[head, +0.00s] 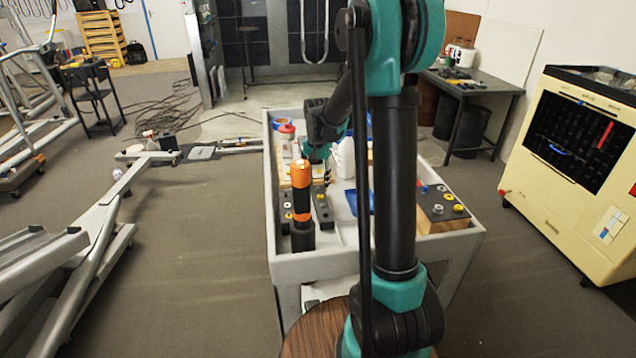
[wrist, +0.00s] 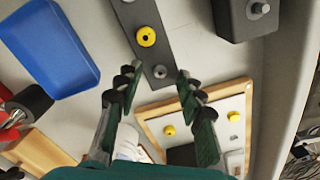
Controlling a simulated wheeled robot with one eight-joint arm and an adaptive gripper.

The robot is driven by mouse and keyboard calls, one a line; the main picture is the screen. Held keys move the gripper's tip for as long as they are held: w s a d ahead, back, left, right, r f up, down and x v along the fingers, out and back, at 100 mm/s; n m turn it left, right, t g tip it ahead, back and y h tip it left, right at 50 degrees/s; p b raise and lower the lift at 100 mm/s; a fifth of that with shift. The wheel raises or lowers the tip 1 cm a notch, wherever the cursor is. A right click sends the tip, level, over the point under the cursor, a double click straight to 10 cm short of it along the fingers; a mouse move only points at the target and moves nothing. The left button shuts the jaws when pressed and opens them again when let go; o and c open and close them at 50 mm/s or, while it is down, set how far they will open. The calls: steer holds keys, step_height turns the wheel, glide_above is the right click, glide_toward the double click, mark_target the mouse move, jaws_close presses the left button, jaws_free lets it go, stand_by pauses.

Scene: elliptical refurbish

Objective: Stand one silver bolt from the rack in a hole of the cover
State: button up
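In the wrist view my gripper (wrist: 158,73) is open, its two dark fingers apart. A silver bolt (wrist: 160,71) shows between the fingertips, at the end of a dark grey bar-shaped rack (wrist: 140,20). The fingers do not visibly touch it. A yellow ring-shaped piece (wrist: 146,37) sits farther along the rack. Another silver bolt (wrist: 260,8) stands on a dark block at upper right. In the head view my gripper (head: 326,180) is over the cart, near a dark bar (head: 322,208). I cannot tell for certain which part is the cover; a dark plate (head: 433,197) with yellow and grey pieces lies at the cart's right.
The grey cart (head: 476,233) has raised walls. An orange-and-black tool (head: 301,175) stands upright beside the bars. A blue tray (wrist: 50,45) lies left of the rack. A wood-framed board (wrist: 150,127) with yellow knobs lies beneath the right finger.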

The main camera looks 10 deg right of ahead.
mark_target(318, 187)
steer(key=shift+f, duration=0.15)
jaws_close()
steer(key=shift+r, duration=1.1)
steer(key=shift+r, duration=0.3)
steer(key=shift+r, duration=0.4)
steer(key=shift+r, duration=1.9)
